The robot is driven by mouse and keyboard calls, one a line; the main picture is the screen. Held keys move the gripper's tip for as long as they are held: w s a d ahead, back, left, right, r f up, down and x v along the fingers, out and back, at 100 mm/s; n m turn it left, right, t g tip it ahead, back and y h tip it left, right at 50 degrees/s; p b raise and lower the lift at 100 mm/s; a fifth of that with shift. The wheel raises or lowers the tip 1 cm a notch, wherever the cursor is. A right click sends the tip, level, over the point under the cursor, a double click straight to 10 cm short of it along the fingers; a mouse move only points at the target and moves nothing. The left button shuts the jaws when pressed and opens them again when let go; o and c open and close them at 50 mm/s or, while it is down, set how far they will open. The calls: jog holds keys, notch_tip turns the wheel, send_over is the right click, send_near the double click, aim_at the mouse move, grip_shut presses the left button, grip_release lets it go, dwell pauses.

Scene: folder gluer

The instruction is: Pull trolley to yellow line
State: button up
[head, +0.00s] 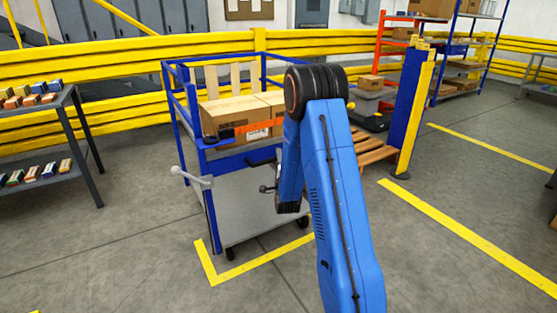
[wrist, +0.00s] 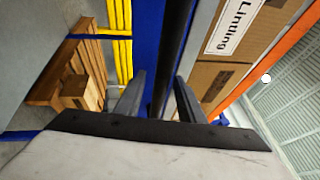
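The trolley (head: 232,205) has a blue frame, a grey front panel and dark casters. It stands left of centre in the head view, with cardboard boxes (head: 232,117) on top. A yellow floor line (head: 208,265) forms a corner just in front of it. My blue arm hides the trolley's right side and most of my gripper. In the wrist view my gripper (wrist: 158,98) has its fingers apart, with a dark bar (wrist: 178,45) running between them. A gap shows beside the bar, and I cannot tell whether either finger touches it.
A grey shelf table (head: 75,120) with small boxes stands at the left. Yellow guard rails (head: 110,58) run behind. A blue and yellow post (head: 412,110) and a wooden pallet (head: 370,150) are at the right. The floor in front is clear.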

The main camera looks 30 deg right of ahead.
jog(key=shift+s, duration=0.1)
jog(key=v, duration=1.2)
jog(key=shift+f, duration=0.1)
jog(key=s+a+r+n+g+y, duration=0.65)
jog(key=s+a+r+n, duration=0.35)
jog(key=a+n, duration=0.2)
jog(key=s+a+r+n+g, duration=0.1)
jog(key=s+n+g, duration=0.1)
jog(key=s, duration=0.8)
jog(key=s+a+r+n+g, duration=0.1)
jog(key=s+n, duration=0.4)
jog(key=s, duration=0.6)
jog(key=s+a+r+n+g, duration=0.1)
jog(key=s+a+n+g, duration=0.2)
jog(key=s, duration=0.7)
jog(key=shift+s+r+n+g+y, duration=0.25)
jog(key=shift+n+g+y, duration=0.1)
jog(key=shift+n+g, duration=0.25)
